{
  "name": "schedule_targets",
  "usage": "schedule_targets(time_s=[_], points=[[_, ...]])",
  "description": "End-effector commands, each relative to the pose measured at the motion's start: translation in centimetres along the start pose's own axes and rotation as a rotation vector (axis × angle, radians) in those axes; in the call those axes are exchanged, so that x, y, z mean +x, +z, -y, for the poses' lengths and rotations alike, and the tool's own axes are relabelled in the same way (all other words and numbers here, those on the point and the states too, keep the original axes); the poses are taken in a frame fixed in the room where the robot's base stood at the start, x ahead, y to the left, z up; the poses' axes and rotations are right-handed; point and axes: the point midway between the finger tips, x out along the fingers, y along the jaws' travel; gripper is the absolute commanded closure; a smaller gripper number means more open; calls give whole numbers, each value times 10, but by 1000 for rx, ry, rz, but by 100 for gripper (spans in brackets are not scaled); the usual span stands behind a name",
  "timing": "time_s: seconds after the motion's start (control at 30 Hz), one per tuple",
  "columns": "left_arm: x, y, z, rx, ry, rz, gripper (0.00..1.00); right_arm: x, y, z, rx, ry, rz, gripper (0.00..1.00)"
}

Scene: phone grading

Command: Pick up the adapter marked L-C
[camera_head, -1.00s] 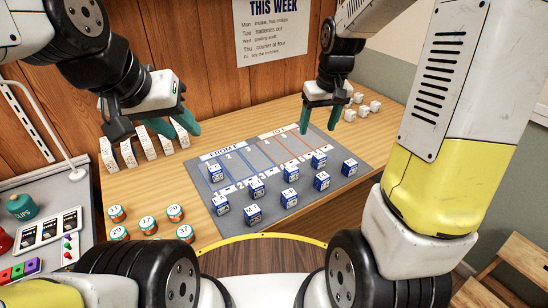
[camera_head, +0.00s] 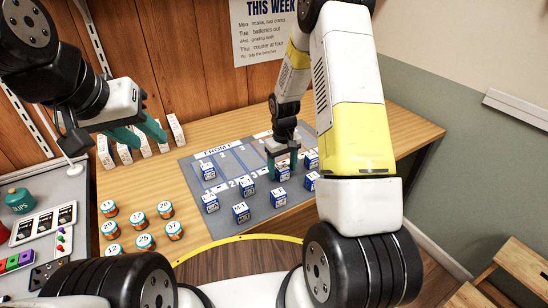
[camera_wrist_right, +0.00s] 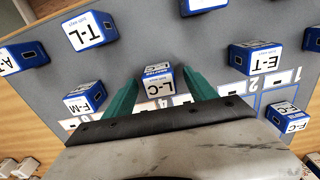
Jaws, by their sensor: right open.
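The adapter marked L-C (camera_wrist_right: 157,83) is a small blue-and-white box, and its label shows between the fingers in the right wrist view. My right gripper (camera_wrist_right: 162,95) is open, with one teal finger on each side of the adapter. I cannot tell whether either finger touches it. In the head view the right gripper (camera_head: 283,158) is low over the grey mat (camera_head: 270,212), and the adapter (camera_head: 282,172) shows partly beneath it. My left gripper (camera_head: 153,138) is open and empty, near the white boxes at the back left.
Other blue-and-white adapters stand close by, including F-M (camera_wrist_right: 86,97), T-L (camera_wrist_right: 90,31) and E-T (camera_wrist_right: 255,58). White boxes (camera_head: 125,153) stand behind. The table (camera_head: 400,130) is clear at the right.

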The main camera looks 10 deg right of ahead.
Motion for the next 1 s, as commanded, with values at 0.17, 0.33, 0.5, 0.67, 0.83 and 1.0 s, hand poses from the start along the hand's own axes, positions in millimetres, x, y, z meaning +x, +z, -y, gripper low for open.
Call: schedule_targets(time_s=[0.17, 0.33, 0.5, 0.67, 0.83, 1.0], points=[[0, 0, 0, 0, 0, 0, 64, 17, 0, 0, 1, 1, 0, 35], [0, 0, 0, 0, 0, 0, 64, 17, 0, -1, 1, 1, -1, 35], [0, 0, 0, 0, 0, 0, 64, 17, 0, -1, 1, 1, -1, 56], [0, 0, 0, 0, 0, 0, 64, 17, 0, -1, 1, 1, -1, 88], [0, 0, 0, 0, 0, 0, 64, 17, 0, -1, 1, 1, -1, 100], [0, 0, 0, 0, 0, 0, 64, 13, -1, -1, 1, 1, -3, 100]])
